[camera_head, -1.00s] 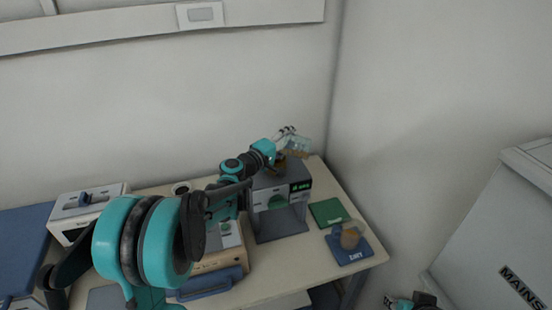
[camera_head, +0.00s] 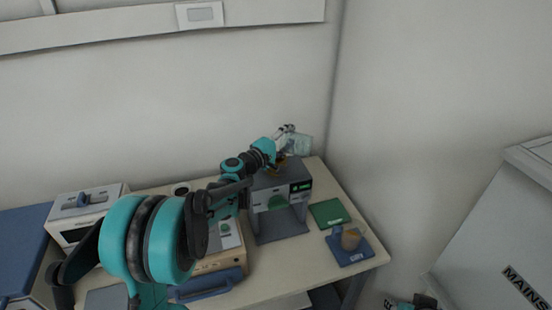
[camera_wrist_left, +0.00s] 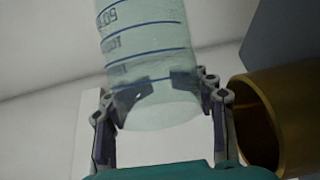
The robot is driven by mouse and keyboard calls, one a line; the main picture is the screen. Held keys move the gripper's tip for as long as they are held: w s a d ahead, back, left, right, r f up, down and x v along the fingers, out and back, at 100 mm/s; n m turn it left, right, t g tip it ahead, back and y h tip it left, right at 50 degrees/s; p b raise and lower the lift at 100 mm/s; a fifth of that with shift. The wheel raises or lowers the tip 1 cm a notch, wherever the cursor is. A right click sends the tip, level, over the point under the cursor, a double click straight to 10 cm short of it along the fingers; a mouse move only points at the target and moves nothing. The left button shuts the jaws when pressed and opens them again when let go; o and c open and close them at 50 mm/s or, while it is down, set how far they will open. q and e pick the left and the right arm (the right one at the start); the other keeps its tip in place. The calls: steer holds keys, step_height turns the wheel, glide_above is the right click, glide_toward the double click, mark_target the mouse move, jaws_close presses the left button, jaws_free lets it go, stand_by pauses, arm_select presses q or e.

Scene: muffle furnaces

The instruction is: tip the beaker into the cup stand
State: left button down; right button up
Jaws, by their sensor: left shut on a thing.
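My left gripper (camera_head: 287,140) is shut on a clear beaker (camera_head: 302,145), held tilted above the grey stand (camera_head: 280,228) at the table's back right. In the left wrist view my left gripper's fingers (camera_wrist_left: 165,110) clasp the beaker (camera_wrist_left: 145,45) from both sides. Its blue scale marks show, and I see no contents through its wall. A brass cup (camera_wrist_left: 275,115) is close at the right of that view. It sits on top of the stand, partly hidden by the gripper in the head view. Part of my right gripper (camera_head: 398,302) shows at the bottom edge; its fingertips are unclear.
A green mat (camera_head: 328,212) lies right of the stand. A blue mat (camera_head: 355,255) in front of it bears a vessel with brown contents (camera_head: 350,239). A beige device (camera_head: 222,258) and a white box (camera_head: 85,205) stand left. The wall is close behind.

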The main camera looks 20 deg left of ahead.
mark_target(287, 142)
arm_select(q)
steer(key=shift+s+r, duration=0.1)
steer(key=shift+s, duration=0.15)
steer(key=shift+s+a+n, duration=0.15)
steer(key=shift+s+n, duration=0.25)
steer(key=shift+s, duration=0.1)
steer(key=shift+s+r, duration=0.1)
steer(key=shift+s, duration=1.05)
steer(key=shift+w+b, duration=0.3)
steer(key=shift+w, duration=0.9)
steer(key=shift+s+r, duration=0.1)
steer(key=shift+s, duration=0.15)
steer(key=shift+w, duration=0.15)
